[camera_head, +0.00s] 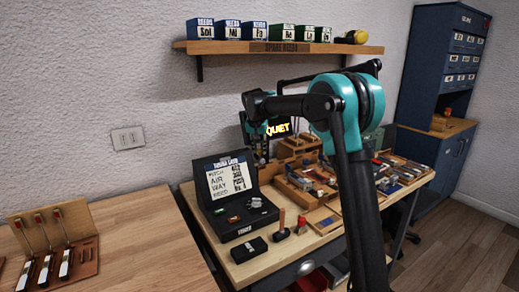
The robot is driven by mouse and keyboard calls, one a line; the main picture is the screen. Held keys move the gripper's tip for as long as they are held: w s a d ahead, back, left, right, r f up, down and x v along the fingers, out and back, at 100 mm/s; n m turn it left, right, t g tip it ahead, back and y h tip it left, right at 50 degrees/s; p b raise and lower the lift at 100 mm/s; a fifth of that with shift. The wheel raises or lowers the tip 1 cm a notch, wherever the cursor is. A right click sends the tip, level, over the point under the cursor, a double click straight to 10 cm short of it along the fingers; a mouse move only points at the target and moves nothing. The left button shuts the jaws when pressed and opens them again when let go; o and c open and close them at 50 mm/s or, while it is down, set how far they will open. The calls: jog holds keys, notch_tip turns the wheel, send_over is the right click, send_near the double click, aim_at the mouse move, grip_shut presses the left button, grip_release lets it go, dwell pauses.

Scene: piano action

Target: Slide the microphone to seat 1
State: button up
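My arm reaches up across the right middle of the head view and bends left. My gripper (259,157) hangs from its end in front of the back wall, above the rear of the workbench. It is small and dark, and I cannot tell whether its fingers are open or shut, or touch anything. I cannot make out the microphone with certainty, nor any label for seat 1. My arm hides part of the bench behind it. A lit "QUIET" sign (278,128) shows just right of my gripper.
An open black case (236,224) with a lettered lid stands on the workbench (262,265). A black box (248,250), a small mallet (281,224) and a red-topped item (301,225) stand near the front. Wooden trays (309,187) crowd the right. A shelf (280,47) hangs above.

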grip_shut()
jog(key=shift+w, duration=0.1)
jog(key=w+d, duration=0.6)
jog(key=d, duration=0.2)
jog(key=shift+d, duration=0.2)
jog(key=o, duration=0.5)
grip_release()
jog(key=shift+o, duration=0.2)
jog(key=v, duration=1.2)
